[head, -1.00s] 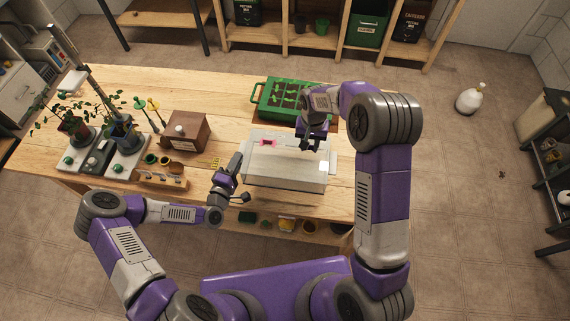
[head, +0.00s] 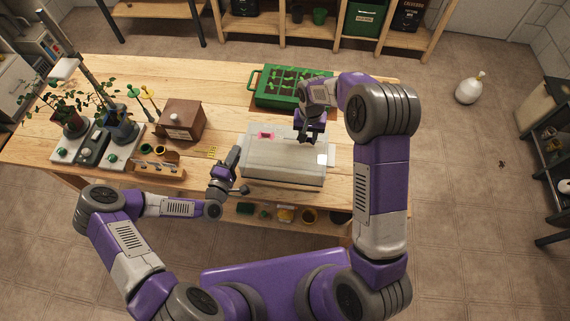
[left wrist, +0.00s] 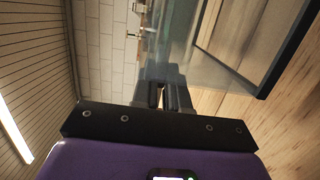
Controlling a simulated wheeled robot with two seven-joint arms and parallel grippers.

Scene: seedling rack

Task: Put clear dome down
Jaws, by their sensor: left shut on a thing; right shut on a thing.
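The clear dome (head: 275,168) is a see-through box-shaped cover over the near right part of the wooden table. My left gripper (head: 237,158) is at its left end, shut on the dome's edge; in the left wrist view the jaws (left wrist: 170,95) close at the dome's clear wall (left wrist: 200,70). My right gripper (head: 306,138) is above the dome's far right part, shut on a part of it that the hand hides. I cannot tell whether the dome touches the table.
A green seedling tray (head: 262,98) stands behind the dome. A brown wooden box (head: 183,120), potted plants (head: 70,122) and a small wooden holder (head: 155,167) stand to the left. Bare table (head: 225,85) lies between the box and the tray.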

